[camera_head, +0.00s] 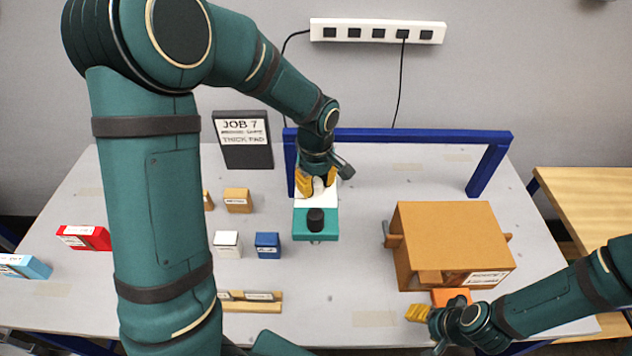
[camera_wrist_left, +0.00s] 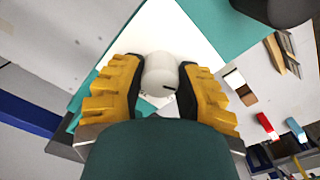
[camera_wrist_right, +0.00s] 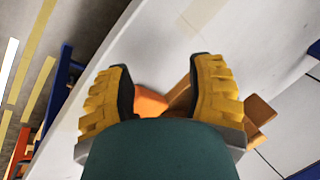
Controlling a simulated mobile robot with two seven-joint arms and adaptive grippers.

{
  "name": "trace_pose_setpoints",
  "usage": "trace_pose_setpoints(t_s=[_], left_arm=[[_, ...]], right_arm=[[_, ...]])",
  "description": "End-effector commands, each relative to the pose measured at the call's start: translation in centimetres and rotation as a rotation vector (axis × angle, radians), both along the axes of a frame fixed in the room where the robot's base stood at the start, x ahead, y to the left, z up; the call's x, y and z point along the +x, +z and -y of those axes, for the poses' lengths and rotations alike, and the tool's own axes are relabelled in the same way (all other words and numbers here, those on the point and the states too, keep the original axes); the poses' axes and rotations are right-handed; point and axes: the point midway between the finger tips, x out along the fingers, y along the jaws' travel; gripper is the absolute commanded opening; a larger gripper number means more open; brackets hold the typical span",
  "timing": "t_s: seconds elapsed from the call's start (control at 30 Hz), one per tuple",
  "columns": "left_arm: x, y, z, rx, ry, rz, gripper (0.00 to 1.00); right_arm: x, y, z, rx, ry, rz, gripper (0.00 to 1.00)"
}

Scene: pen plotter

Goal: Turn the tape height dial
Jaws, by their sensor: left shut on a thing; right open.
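The tape height dial (camera_wrist_left: 160,74) is a pale round knob with a dark mark on its right side in the left wrist view. It sits on the white top plate (camera_head: 312,198) of a teal unit (camera_head: 301,222), which also carries a black knob (camera_head: 316,219). My left gripper (camera_head: 316,186) reaches down over the plate and is shut on the dial, one yellow finger on each side. In the head view the dial is hidden behind the fingers. My right gripper (camera_wrist_right: 160,68) is open and empty near the table's front right edge.
A sign (camera_head: 243,140) reading "JOB 7" and "THICK PAD" stands at the back left. A blue gantry frame (camera_head: 420,135) spans the back. An orange-brown box (camera_head: 450,228) stands at the right. Small white (camera_head: 227,241), blue (camera_head: 267,243) and red (camera_head: 88,238) boxes lie left.

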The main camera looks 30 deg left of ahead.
Motion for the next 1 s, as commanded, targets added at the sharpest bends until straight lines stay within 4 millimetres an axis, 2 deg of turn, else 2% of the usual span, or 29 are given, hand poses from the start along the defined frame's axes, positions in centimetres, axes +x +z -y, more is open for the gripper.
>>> trace_pose_setpoints(t_s=[0.7,1.0], left_arm=[[-0.25,-0.13,-0.01,-0.002,-0.635,-0.006,0.00],[-0.30,-0.16,-0.03,-0.003,-0.833,-0.007,0.00]], right_arm=[[0.00,-0.05,0.00,0.000,0.000,0.000,0.55],[0.00,0.02,0.00,0.000,0.000,0.000,0.55]])
